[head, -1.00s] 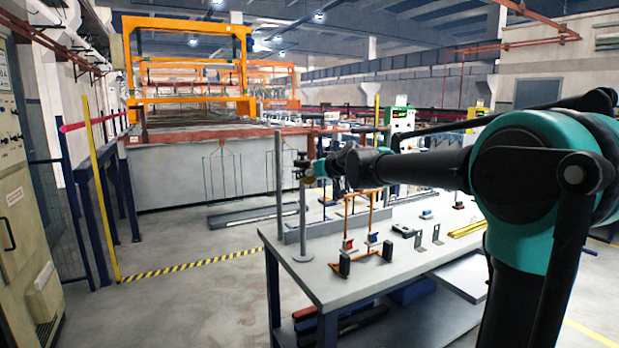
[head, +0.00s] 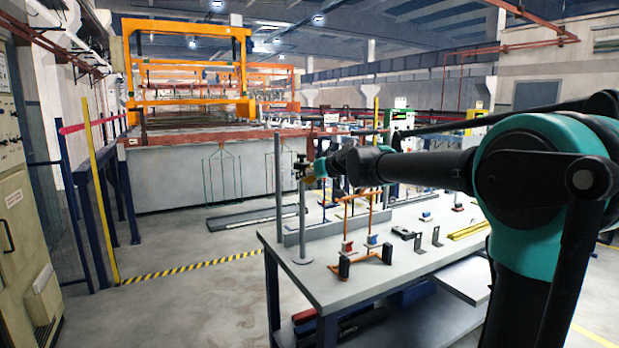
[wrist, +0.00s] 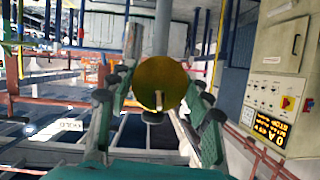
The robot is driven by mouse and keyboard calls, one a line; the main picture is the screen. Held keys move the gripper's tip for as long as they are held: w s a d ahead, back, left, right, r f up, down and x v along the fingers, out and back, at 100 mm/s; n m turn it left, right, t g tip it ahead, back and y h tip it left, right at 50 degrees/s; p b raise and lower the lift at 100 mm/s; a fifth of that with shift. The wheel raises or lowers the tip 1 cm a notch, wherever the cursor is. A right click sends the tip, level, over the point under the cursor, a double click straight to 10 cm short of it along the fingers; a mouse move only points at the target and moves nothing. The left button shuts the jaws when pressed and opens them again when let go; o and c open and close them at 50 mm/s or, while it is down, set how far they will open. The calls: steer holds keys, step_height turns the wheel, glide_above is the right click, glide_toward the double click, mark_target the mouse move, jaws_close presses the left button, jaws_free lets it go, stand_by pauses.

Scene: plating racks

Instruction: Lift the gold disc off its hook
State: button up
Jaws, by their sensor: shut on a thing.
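The gold disc (wrist: 150,72) faces the camera in the middle of the wrist view. A small pale peg or slot shows low on its face; I cannot tell which. My gripper (wrist: 157,92) is shut on the disc, with a dark-tipped green finger at each side. In the head view my gripper (head: 306,170) is at the upper part of a grey upright post (head: 279,205) at the table's left end. Only a small gold patch of the disc shows there. The hook is not clearly visible, and I cannot tell whether the disc still touches it.
The worktable (head: 330,290) carries an orange rack frame (head: 371,225) close to the post, with small red and blue blocks and metal brackets. A control cabinet (wrist: 280,85) shows at the right of the wrist view. Open floor lies left of the table.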

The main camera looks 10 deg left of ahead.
mark_target(309, 177)
steer(key=shift+s+d+r, duration=0.3)
steer(key=shift+s+r, duration=0.05)
stand_by(0.5)
steer(key=shift+s+d, duration=0.55)
steer(key=shift+s, duration=0.3)
steer(key=shift+s, duration=0.1)
steer(key=s+d, duration=0.4)
steer(key=s, duration=0.1)
steer(key=shift+s+r, duration=0.3)
steer(key=shift+r, duration=0.1)
